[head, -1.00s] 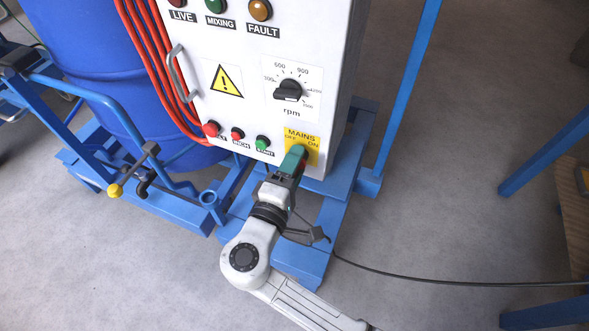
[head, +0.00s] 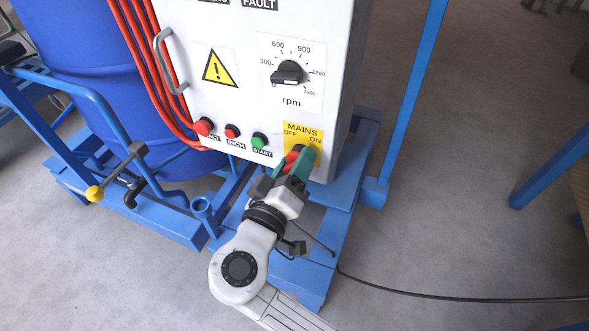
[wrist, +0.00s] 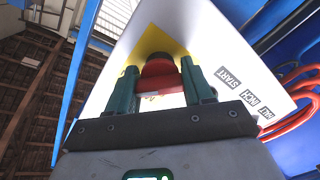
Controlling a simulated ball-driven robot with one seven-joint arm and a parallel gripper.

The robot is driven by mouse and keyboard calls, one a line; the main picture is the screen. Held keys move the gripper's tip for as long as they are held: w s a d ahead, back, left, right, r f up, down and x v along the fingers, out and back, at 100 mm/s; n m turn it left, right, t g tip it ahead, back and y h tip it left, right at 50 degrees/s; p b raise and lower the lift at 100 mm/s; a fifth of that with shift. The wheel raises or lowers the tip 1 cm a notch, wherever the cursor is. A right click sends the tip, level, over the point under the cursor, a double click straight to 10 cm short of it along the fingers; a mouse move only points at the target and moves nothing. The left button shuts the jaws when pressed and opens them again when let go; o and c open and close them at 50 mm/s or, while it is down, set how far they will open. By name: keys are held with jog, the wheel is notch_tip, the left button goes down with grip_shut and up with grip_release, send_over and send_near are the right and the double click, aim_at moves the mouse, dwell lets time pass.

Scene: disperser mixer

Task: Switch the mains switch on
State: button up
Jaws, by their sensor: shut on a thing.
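The mains switch is a red knob (head: 292,158) on a yellow plate (head: 290,133) marked MAINS, OFF and ON, at the lower right of the white cabinet front. My gripper (head: 298,160) is at the plate, its teal fingers closed on the knob. In the wrist view the red knob (wrist: 158,74) sits between the two teal fingers of my gripper (wrist: 160,88), with yellow plate behind it. The fingers hide part of the knob and plate in the head view, so I cannot tell whether it points at OFF or ON.
The cabinet (head: 250,110) also carries an rpm dial (head: 289,72), a green START button (head: 259,140) and red buttons to the left. A blue drum (head: 85,70) and blue frame stand left. A dark cable (head: 450,297) crosses the floor at right.

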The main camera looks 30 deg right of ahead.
jog(key=shift+m, duration=0.3)
dwell(0.4)
jog(key=o, duration=1)
jog(key=shift+o, duration=0.2)
jog(key=p+v, duration=0.2)
jog(key=v, duration=0.8)
jog(key=shift+s+a+p, duration=0.2)
jog(key=shift+a+p, duration=0.15)
